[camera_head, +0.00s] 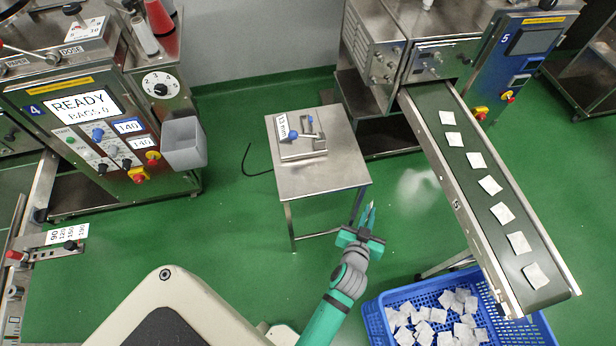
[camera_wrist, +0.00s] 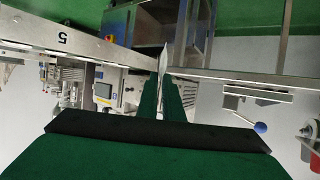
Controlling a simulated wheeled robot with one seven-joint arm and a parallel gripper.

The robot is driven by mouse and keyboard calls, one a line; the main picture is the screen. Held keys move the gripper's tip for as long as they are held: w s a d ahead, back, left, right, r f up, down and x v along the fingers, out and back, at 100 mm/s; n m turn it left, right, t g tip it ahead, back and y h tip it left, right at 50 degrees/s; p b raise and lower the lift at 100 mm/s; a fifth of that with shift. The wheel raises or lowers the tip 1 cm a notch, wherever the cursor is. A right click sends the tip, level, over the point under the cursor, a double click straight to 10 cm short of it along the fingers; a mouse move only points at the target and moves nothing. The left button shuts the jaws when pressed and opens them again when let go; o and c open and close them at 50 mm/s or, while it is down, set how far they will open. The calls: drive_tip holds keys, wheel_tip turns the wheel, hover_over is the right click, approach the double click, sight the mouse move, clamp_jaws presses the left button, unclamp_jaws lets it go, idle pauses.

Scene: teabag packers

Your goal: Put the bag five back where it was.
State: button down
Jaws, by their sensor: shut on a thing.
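My gripper (camera_head: 369,212) is shut on a white teabag (camera_head: 373,204), which sticks out past the fingertips and shows nearly edge-on. In the wrist view the same thin pale bag shows between the dark green fingers (camera_wrist: 165,92). I cannot tell any number on it. My gripper is in the air beside the front right corner of the steel table, left of the conveyor belt (camera_head: 465,148) of machine 5. Several white bags lie spaced out in a line along that belt, among them one near the lower end (camera_head: 536,275).
A blue crate (camera_head: 378,325) with several loose bags stands under the belt's lower end. The steel table (camera_head: 330,178) carries a small sealer-like device (camera_head: 301,138) with a blue knob. Machine 4 (camera_head: 85,110) stands at left. Green floor is open between table and belt.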

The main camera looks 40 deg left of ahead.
drive_tip(key=s+a+r+n+g+y, duration=0.4)
drive_tip(key=s+a+r+n+y, duration=0.3)
drive_tip(key=s+a+r, duration=0.75)
drive_tip(key=w+a+f, duration=0.2)
drive_tip(key=w, duration=0.2)
drive_tip(key=w+a+f, duration=0.2)
drive_tip(key=w+f, duration=0.1)
drive_tip(key=w, duration=0.1)
drive_tip(key=w+a+f, duration=0.2)
drive_tip(key=w, duration=0.3)
drive_tip(key=shift+a+f, duration=0.2)
drive_tip(key=shift+a, duration=0.2)
drive_tip(key=shift+w+a+f, duration=0.1)
drive_tip(key=shift+f, duration=1.55)
drive_tip(key=shift+f, duration=0.15)
drive_tip(key=c, duration=1.9)
unclamp_jaws()
